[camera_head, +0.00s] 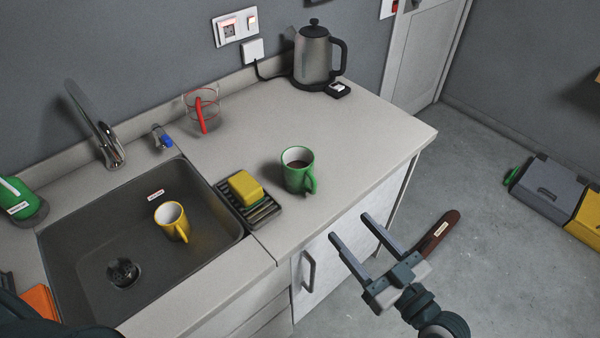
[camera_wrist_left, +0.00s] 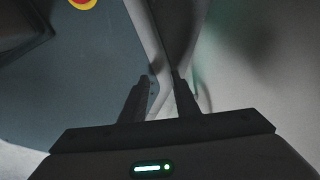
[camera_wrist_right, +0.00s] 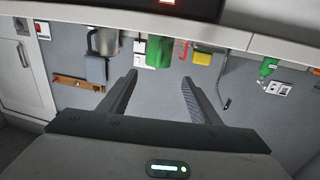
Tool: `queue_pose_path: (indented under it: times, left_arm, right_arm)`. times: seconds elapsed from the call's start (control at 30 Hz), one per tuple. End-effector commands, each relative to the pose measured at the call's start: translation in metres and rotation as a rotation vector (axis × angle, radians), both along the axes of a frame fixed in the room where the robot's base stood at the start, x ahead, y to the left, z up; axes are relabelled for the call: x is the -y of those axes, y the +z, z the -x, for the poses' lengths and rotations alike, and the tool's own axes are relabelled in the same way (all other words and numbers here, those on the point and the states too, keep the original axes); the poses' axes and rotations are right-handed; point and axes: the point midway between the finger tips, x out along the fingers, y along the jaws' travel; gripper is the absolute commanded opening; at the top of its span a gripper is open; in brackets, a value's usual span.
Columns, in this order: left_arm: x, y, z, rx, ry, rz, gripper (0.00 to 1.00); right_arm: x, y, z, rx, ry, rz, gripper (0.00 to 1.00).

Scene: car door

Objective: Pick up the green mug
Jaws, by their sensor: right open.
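The green mug (camera_head: 298,172) stands upright on the grey counter, right of the sink. Its handle points to the lower right in the head view, and its inside looks dark. My right gripper (camera_head: 354,226) is open and empty in front of the counter's front edge, apart from the mug and to its lower right. The right wrist view shows the mug (camera_wrist_right: 158,52) upside down, beyond the open fingers. My left gripper (camera_wrist_left: 162,82) shows only in the left wrist view, with a narrow gap between its fingers and nothing seen in it.
A yellow sponge (camera_head: 245,188) on a dark rack (camera_head: 264,214) is close left of the mug. A yellow mug (camera_head: 171,222) is in the sink (camera_head: 90,212). A clear cup with a red item (camera_head: 201,113) and a kettle (camera_head: 314,55) stand behind. Counter right of the mug is clear.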

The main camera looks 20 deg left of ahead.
Motion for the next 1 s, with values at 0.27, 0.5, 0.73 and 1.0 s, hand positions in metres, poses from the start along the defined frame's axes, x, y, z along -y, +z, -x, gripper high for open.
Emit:
queue_pose_path:
  times: [0.27,0.5,0.73,1.0]
  left_arm:
    - [0.000,0.019,0.001,-0.001,0.000,0.000,0.28]
    - [0.000,0.033,0.001,-0.001,0.000,0.000,0.28]
    - [0.000,0.039,0.001,-0.001,0.000,0.000,0.28]
    - [0.000,0.039,0.001,-0.001,0.000,0.000,0.28]
  right_arm:
    - [-0.033,0.005,-0.030,-0.001,0.000,-0.003,0.57]
    - [-0.064,0.005,-0.058,-0.002,0.000,-0.003,0.57]
    - [-0.082,0.003,-0.075,-0.001,0.000,-0.001,0.57]
    - [-0.084,0.001,-0.076,0.000,0.000,0.000,0.57]
